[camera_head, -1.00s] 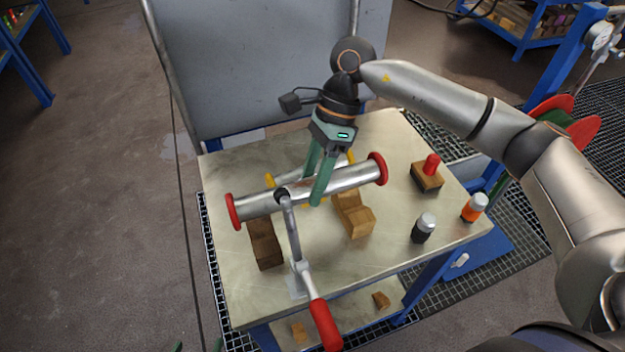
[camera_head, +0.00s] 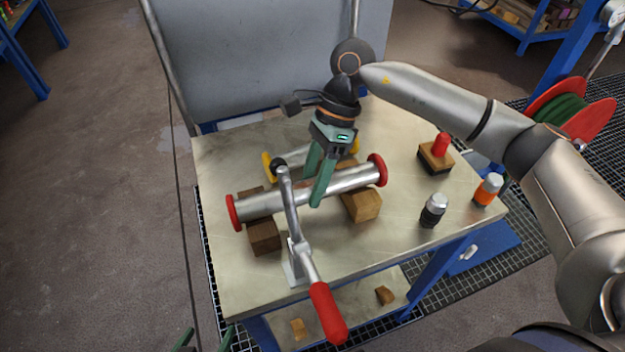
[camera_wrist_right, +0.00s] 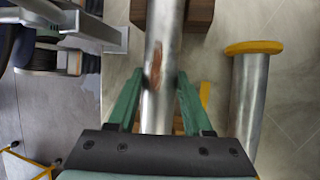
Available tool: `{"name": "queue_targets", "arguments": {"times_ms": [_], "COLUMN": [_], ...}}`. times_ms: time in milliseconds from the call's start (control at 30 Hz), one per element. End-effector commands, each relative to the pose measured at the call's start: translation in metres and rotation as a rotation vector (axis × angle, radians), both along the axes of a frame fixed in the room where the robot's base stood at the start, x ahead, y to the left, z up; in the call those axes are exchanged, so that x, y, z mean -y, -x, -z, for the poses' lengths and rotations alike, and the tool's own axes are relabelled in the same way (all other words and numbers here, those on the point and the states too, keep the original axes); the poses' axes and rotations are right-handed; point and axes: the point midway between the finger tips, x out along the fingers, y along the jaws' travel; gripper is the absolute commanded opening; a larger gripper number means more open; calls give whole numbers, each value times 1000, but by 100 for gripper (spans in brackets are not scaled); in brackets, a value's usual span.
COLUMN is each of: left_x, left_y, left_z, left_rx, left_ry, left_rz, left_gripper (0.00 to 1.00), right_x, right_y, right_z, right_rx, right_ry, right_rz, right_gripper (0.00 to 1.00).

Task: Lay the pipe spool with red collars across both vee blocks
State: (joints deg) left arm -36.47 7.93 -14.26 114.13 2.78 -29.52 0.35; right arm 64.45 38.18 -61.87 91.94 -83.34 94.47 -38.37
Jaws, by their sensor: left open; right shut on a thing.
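The pipe spool with red collars (camera_head: 262,206) lies crosswise over both wooden vee blocks, the left one (camera_head: 264,238) and the right one (camera_head: 363,206). Whether it touches them is hard to tell. My right gripper (camera_head: 314,188) is shut on the spool's middle from above. In the right wrist view the grey spool (camera_wrist_right: 158,100), with a reddish-brown patch, runs between the green fingers; a block (camera_wrist_right: 200,12) shows beyond. My left gripper (camera_head: 208,336) is open and empty at the bottom edge, only its green fingertips showing.
A yellow-collared spool (camera_wrist_right: 247,100) lies behind, partly hidden. A toggle clamp with a red handle (camera_head: 328,314) stands in front, its arm crossing the view of the spool. A red-topped block (camera_head: 436,158), a dark bottle (camera_head: 433,211) and an orange bottle (camera_head: 487,190) stand right.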

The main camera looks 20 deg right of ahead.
Motion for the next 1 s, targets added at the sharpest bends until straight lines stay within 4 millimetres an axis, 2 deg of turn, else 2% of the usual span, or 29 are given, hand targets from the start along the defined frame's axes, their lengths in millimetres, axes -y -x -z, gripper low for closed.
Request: {"name": "queue_targets", "arguments": {"times_ms": [500,1000], "left_x": [1,1], "left_y": [-7,-5], "left_z": [-4,5], "left_rx": [18,11], "left_ry": [1,-2], "left_rz": [5,5], "left_gripper": [97,97], "right_x": [-1,-1], "right_y": [-1,-1], "right_z": [2,8], "right_rx": [3,3], "right_ry": [-4,-4], "right_rz": [0,0], "right_gripper": [0,0]}}
